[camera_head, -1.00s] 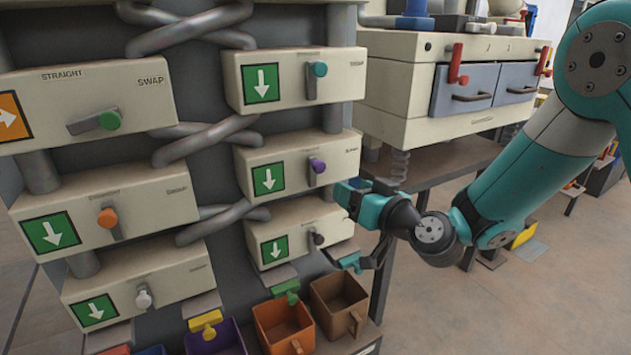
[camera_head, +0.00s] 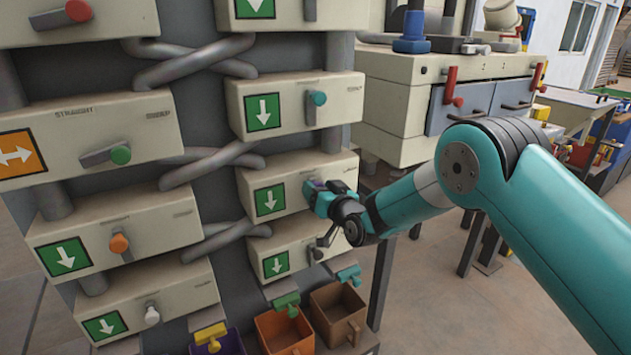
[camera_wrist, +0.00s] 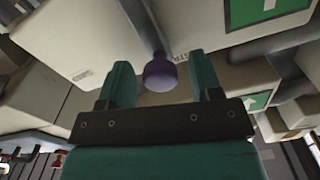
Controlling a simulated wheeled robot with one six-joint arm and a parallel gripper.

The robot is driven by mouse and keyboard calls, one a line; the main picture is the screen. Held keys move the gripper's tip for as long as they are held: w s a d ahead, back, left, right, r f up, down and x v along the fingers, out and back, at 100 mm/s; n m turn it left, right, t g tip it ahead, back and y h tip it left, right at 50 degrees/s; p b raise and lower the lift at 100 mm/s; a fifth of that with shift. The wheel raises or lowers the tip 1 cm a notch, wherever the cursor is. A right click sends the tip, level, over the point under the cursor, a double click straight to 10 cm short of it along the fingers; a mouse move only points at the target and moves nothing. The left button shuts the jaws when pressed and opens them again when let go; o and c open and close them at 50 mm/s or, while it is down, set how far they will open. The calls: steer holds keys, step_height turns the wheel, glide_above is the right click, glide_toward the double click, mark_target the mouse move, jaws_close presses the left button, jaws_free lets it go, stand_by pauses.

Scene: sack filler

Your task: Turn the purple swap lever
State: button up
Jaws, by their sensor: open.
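The purple lever knob (camera_wrist: 160,76) shows in the wrist view at the end of a grey lever bar (camera_wrist: 138,22). The bar is on a cream box (camera_head: 290,195) in the right column, beside a green down-arrow sign (camera_head: 269,200). My gripper (camera_head: 314,195) is at the front of this box in the head view and hides most of the lever. In the wrist view its two teal fingers (camera_wrist: 160,66) are open, one on each side of the knob, with gaps showing on both sides. The knob appears between them, not gripped.
A box with a teal knob (camera_head: 318,98) is just above, and another box with a dark lever (camera_head: 318,254) is just below my gripper. Grey crossing pipes (camera_head: 205,150) join the two columns. Small coloured bins (camera_head: 285,335) stand underneath. A cream machine with red handles (camera_head: 450,85) is at right.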

steer(key=shift+x, duration=1.1)
jaws_close()
